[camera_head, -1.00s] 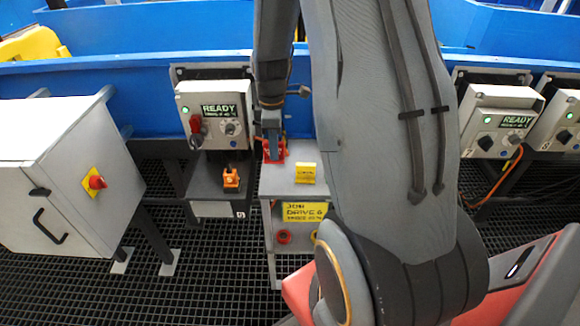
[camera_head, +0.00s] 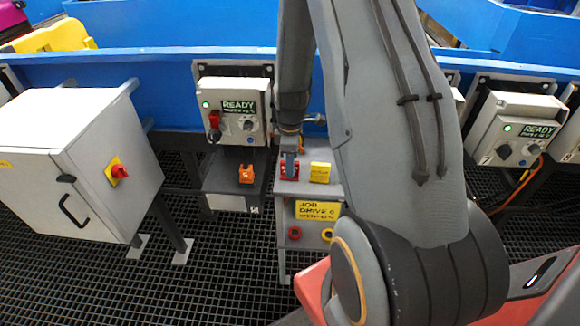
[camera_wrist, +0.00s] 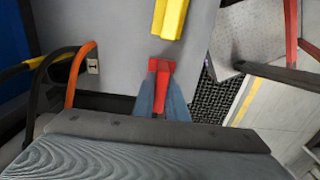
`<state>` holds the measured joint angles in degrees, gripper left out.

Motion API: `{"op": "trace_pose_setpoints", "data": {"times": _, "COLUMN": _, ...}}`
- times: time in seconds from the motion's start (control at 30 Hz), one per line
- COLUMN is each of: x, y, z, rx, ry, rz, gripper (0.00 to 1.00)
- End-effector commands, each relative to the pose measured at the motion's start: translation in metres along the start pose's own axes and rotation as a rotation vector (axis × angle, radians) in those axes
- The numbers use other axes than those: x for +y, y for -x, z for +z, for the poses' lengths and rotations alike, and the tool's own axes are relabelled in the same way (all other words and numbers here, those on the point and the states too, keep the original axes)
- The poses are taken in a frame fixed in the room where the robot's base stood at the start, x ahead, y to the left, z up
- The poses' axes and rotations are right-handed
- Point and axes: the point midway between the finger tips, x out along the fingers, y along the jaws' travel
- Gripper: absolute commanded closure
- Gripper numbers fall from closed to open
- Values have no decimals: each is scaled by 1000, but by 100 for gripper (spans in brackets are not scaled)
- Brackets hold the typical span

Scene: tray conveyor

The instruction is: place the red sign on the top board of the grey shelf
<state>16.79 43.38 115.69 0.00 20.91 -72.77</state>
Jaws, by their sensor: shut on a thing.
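The small red sign (camera_head: 289,169) is between the fingers of my gripper (camera_head: 289,174), at the left part of the top board of the grey shelf (camera_head: 308,188). In the wrist view the sign (camera_wrist: 161,66) shows red between the two blue-grey fingertips (camera_wrist: 161,88), over the board's edge area; the bare grey board (camera_wrist: 105,25) spreads beyond it. I cannot tell whether the sign's foot touches the board. A yellow sign (camera_head: 320,172) stands on the same board just right of the red one; it also shows in the wrist view (camera_wrist: 170,18).
A control box marked READY (camera_head: 234,110) hangs behind and left, above a dark stand with an orange sign (camera_head: 246,174). A white cabinet (camera_head: 80,165) stands at the left. A red ring (camera_head: 295,233) and a yellow ring are lower on the shelf. A blue conveyor wall (camera_head: 160,95) runs behind.

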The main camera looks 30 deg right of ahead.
Motion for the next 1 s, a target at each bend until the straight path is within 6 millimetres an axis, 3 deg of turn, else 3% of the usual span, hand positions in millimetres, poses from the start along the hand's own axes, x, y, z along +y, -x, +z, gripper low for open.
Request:
{"op": "trace_pose_setpoints", "data": {"times": 0.13, "x": 0, "y": -4, "z": 0, "rx": 0, "ry": 0, "rz": -1, "gripper": 100}}
{"op": "trace_pose_setpoints", "data": {"times": 0.17, "x": 0, "y": -3, "z": 0, "rx": 0, "ry": 0, "rz": 0, "gripper": 83}}
{"op": "trace_pose_setpoints", "data": {"times": 0.27, "x": 0, "y": -3, "z": 0, "rx": 0, "ry": 0, "rz": 0, "gripper": 69}}
{"op": "trace_pose_setpoints", "data": {"times": 0.67, "x": 0, "y": 4, "z": 0, "rx": 0, "ry": 0, "rz": 1, "gripper": 69}}
{"op": "trace_pose_setpoints", "data": {"times": 1.0, "x": 2, "y": 54, "z": -1, "rx": 1, "ry": 0, "rz": 5, "gripper": 69}}
